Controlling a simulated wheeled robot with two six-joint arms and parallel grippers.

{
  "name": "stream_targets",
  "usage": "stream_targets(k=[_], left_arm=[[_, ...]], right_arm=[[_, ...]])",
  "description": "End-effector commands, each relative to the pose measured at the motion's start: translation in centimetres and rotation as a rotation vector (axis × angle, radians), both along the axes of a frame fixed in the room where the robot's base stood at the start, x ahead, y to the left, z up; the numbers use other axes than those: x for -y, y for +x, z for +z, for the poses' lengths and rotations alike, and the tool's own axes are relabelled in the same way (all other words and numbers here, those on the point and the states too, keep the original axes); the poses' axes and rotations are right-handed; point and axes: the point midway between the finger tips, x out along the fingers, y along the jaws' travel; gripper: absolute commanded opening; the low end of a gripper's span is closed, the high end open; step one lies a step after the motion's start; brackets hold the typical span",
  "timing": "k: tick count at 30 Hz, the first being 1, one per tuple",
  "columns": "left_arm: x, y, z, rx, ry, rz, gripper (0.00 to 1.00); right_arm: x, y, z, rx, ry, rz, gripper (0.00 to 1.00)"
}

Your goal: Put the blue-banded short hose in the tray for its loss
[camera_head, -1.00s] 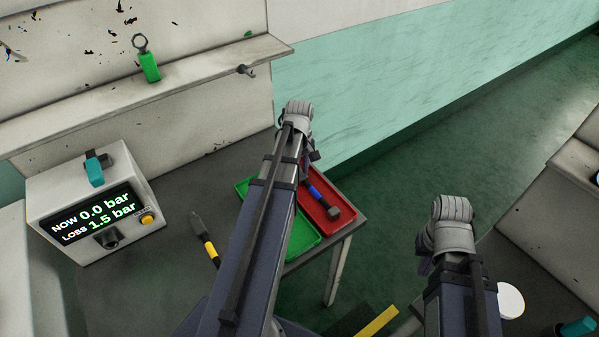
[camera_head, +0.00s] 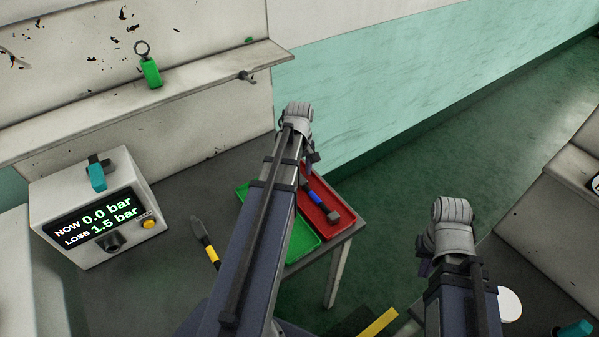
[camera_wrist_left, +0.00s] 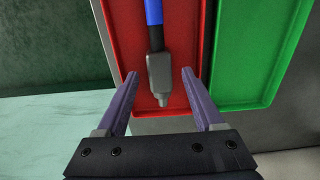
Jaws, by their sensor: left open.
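The blue-banded short hose (camera_head: 318,198) lies in the red tray (camera_head: 344,207), and its grey end fitting (camera_wrist_left: 159,75) shows in the left wrist view. My left gripper (camera_wrist_left: 160,78) is open above the red tray, a finger on each side of that fitting, not closed on it. In the head view its arm hides most of it. The green tray (camera_head: 303,239) beside the red one is empty where it shows. The tester (camera_head: 95,205) reads NOW 0.0 bar and LOSS 1.5 bar. My right gripper (camera_head: 425,266) is off to the right, its fingers mostly hidden.
A green tag with a ring (camera_head: 151,73) is on the shelf (camera_head: 190,80). A green wall stands behind the trays. A white disc (camera_head: 509,304) is at the lower right.

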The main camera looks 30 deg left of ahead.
Motion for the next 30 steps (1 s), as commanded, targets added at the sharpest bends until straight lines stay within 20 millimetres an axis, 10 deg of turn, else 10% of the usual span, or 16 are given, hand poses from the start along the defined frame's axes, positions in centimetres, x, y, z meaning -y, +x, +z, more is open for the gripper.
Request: stream_targets(k=[18,30], left_arm=[[0.0,0.0,9.7,0.0,0.0,0.0,0.69],[0.0,0.0,10.8,0.0,0.0,0.0,0.69]], right_arm=[[0.0,0.0,9.7,0.0,0.0,0.0,0.0],[0.0,0.0,10.8,0.0,0.0,0.0,0.0]])
